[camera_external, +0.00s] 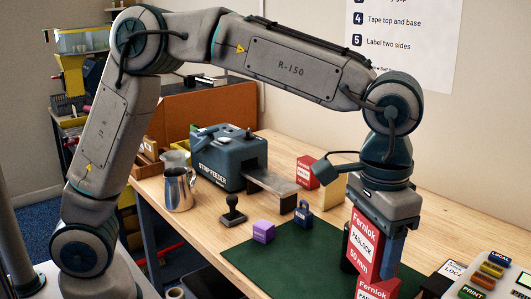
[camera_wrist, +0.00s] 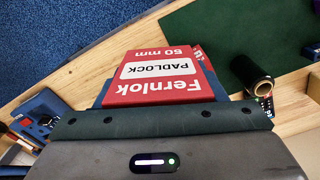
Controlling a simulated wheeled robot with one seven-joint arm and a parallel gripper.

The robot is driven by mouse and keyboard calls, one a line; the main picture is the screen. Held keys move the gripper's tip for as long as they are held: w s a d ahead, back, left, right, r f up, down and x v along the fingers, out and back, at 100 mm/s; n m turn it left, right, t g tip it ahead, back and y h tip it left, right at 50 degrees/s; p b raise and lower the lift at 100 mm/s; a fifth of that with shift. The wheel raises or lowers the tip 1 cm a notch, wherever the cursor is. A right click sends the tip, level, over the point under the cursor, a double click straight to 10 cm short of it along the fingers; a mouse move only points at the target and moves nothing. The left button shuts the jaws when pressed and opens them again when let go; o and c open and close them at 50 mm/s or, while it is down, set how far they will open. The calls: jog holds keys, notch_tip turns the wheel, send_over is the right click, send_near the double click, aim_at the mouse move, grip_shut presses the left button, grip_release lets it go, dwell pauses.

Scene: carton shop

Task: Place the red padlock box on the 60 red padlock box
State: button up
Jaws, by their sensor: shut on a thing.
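My gripper (camera_external: 376,246) is shut on a red padlock box (camera_external: 362,243) with white Fernlok PADLOCK lettering, held upright below the wrist. The held box fills the middle of the wrist view (camera_wrist: 160,75) and reads 50 mm there. A second red Fernlok box (camera_external: 377,289) shows directly below it at the bottom edge of the external view, mostly cut off. In the wrist view a sliver of this lower box (camera_wrist: 203,58) shows past the held one, slightly turned. I cannot tell whether the two boxes touch.
A green mat (camera_external: 290,262) bears a purple cube (camera_external: 263,231) and a blue padlock (camera_external: 303,214). A black roll (camera_wrist: 258,82) stands near the boxes. A tray of coloured pieces (camera_external: 490,280) is at right. The strip feeder (camera_external: 222,160) and another red box (camera_external: 308,172) stand behind.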

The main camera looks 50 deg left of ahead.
jog(key=shift+w+d, duration=0.1)
jog(key=shift+d, duration=0.1)
jog(key=w+a+f+p, duration=0.1)
jog(key=w+f, duration=0.1)
jog(key=w, duration=0.1)
jog(key=w+a+f, duration=0.1)
jog(key=w+f, duration=0.1)
jog(key=w, duration=0.1)
jog(key=w+a+f+p, duration=0.1)
jog(key=w+a+f, duration=0.1)
jog(key=w, duration=0.2)
jog(key=shift+f+p, duration=0.15)
jog(key=shift+p, duration=0.2)
jog(key=shift+w+f, duration=0.2)
jog(key=shift+f+p, duration=0.5)
jog(key=shift+f, duration=1.45)
jog(key=shift+f, duration=0.15)
jog(key=o, duration=1.1)
